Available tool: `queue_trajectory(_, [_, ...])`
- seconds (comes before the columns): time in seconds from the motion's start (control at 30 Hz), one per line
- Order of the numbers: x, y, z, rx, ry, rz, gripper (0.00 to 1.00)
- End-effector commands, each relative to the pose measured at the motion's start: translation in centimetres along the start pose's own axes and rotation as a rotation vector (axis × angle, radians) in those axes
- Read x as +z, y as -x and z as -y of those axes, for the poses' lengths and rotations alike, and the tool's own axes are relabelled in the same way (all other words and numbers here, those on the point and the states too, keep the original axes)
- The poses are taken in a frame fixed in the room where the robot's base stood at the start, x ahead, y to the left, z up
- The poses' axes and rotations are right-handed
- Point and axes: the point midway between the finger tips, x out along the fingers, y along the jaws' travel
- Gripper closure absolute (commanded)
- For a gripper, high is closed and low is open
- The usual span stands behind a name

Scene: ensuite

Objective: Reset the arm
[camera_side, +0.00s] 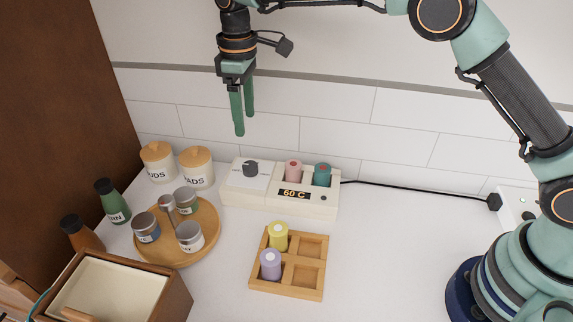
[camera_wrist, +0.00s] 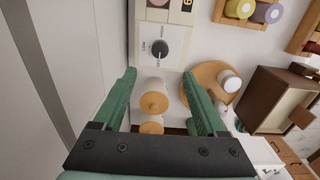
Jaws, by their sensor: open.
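My gripper (camera_side: 241,132) hangs high above the counter at the back in the side view, pointing down, with its green fingers apart and nothing between them. In the wrist view my gripper (camera_wrist: 162,78) shows two spread green fingers, with the wooden-lidded jars seen below between them. My arm arches across the top of the side view to its base at the right. The gripper touches nothing.
A white warmer (camera_side: 280,187) reads 60 C and holds a pink and a teal roller. A wooden tray (camera_side: 310,268) holds a yellow and a lilac roller. A round wooden tray (camera_side: 205,215) carries small tins. Lidded jars (camera_side: 197,168), bottles (camera_side: 112,200) and a brown box (camera_side: 175,297) stand left.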

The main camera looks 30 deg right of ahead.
Motion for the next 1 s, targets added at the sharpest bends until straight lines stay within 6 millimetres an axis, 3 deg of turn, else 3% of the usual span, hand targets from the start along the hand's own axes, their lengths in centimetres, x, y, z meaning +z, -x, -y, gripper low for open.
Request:
queue_trajectory(0.17, [-0.2, 0.9, 0.3, 0.013, -0.025, -0.031, 0.26])
queue_trajectory(0.47, [-0.5, 7.8, 3.3, 0.073, -0.25, -0.309, 0.26])
queue_trajectory(0.67, [0.9, 11.8, 5.4, 0.063, -0.404, -0.505, 0.26])
queue_trajectory(0.77, [3.1, 13.0, 5.1, 0.062, -0.469, -0.559, 0.26])
queue_trajectory(0.87, [6.6, 13.4, 3.7, 0.077, -0.523, -0.569, 0.26])
queue_trajectory(1.0, [13.1, 13.0, 1.8, 0.112, -0.591, -0.548, 0.26])
